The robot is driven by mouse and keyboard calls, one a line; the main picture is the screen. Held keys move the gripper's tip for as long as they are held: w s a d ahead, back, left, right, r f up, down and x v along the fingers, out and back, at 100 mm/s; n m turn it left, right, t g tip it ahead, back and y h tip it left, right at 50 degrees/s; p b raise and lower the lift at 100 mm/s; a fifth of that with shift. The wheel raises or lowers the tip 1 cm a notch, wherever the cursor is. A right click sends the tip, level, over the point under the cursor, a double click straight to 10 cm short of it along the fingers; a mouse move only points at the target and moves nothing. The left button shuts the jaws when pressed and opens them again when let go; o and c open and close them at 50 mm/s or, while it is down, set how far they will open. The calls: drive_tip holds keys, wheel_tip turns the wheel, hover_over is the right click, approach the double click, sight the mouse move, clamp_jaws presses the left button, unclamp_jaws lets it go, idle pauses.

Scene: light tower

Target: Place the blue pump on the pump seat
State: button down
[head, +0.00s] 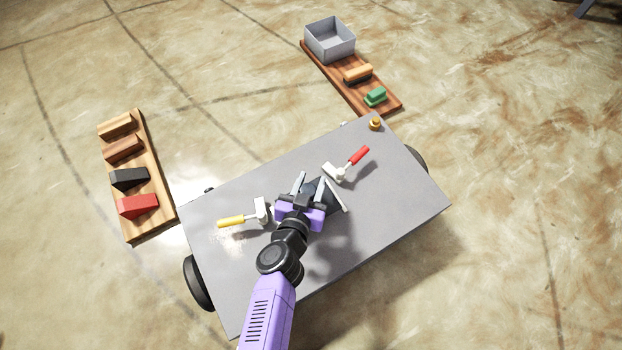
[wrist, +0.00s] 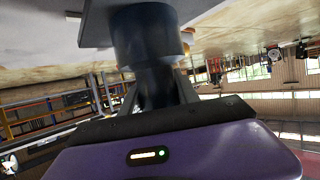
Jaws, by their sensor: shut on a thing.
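The blue pump (wrist: 150,45) is a dark navy cylinder with a wider band and a narrower stem. It fills the upper middle of the wrist view. My gripper (wrist: 152,98) is shut on its narrower part. In the head view my gripper (head: 314,190) is over the middle of the grey cart top, with a dark shape between its fingers. I cannot make out the pump seat clearly; the arm and gripper cover part of the cart. A grey block (wrist: 94,30) shows beside the pump in the wrist view.
The grey cart top (head: 400,195) carries a yellow-handled lever (head: 232,221), a red-handled lever (head: 358,157) and a small brass fitting (head: 375,124). A board (head: 160,205) with several coloured blocks lies left. Another board (head: 385,107) at upper right holds a grey bin (head: 330,42).

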drive_tip(key=shift+f+b, duration=1.1)
drive_tip(key=shift+f, duration=0.85)
drive_tip(key=shift+f, duration=0.15)
drive_tip(key=c, duration=0.9)
unclamp_jaws()
drive_tip(key=shift+f, duration=0.1)
drive_tip(key=shift+s+r, duration=0.2)
drive_tip(key=shift+r, duration=0.1)
drive_tip(key=p+v, duration=0.4)
drive_tip(key=v, duration=0.6)
drive_tip(key=shift+r, duration=0.15)
drive_tip(key=shift+s+a+r+p, duration=0.15)
drive_tip(key=shift+s+p, duration=0.25)
drive_tip(key=shift+s, duration=0.3)
